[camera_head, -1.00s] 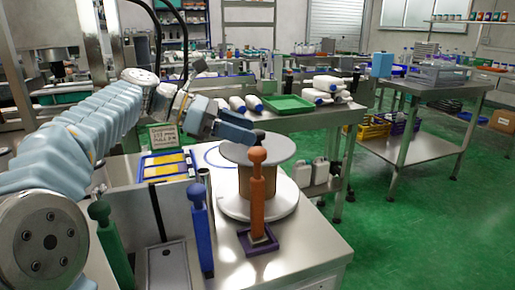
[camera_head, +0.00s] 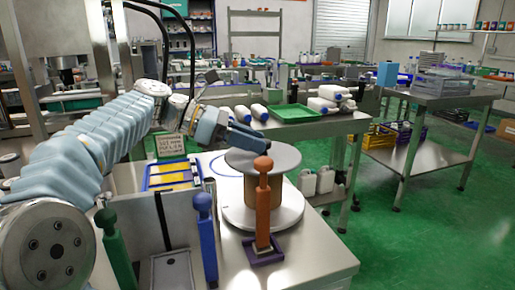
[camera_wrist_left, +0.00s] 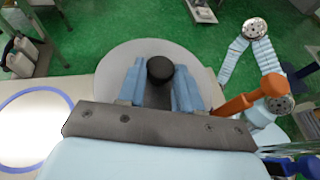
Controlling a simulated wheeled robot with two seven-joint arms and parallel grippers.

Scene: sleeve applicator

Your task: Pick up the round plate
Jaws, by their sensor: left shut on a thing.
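The round plate (camera_head: 287,159) is a flat grey disc at the top of a brown cylinder (camera_head: 250,190) on a wide white round base (camera_head: 290,217). The wrist view shows the plate (camera_wrist_left: 112,72) under my left gripper, with a black knob (camera_wrist_left: 160,69) at its middle. My left gripper (camera_head: 256,145) reaches in from the left over the plate. Its two blue fingers are shut on the black knob. The orange handle hides part of the plate and knob in the head view. I cannot tell whether the plate touches the cylinder. My right gripper is not visible.
An orange-handled tool (camera_head: 263,205) stands in a purple holder in front of the plate. Blue (camera_head: 205,235) and green (camera_head: 112,245) handles stand at the left. A yellow-and-blue tray (camera_head: 172,174) lies behind them. A bench with a green tray (camera_head: 297,113) is farther back.

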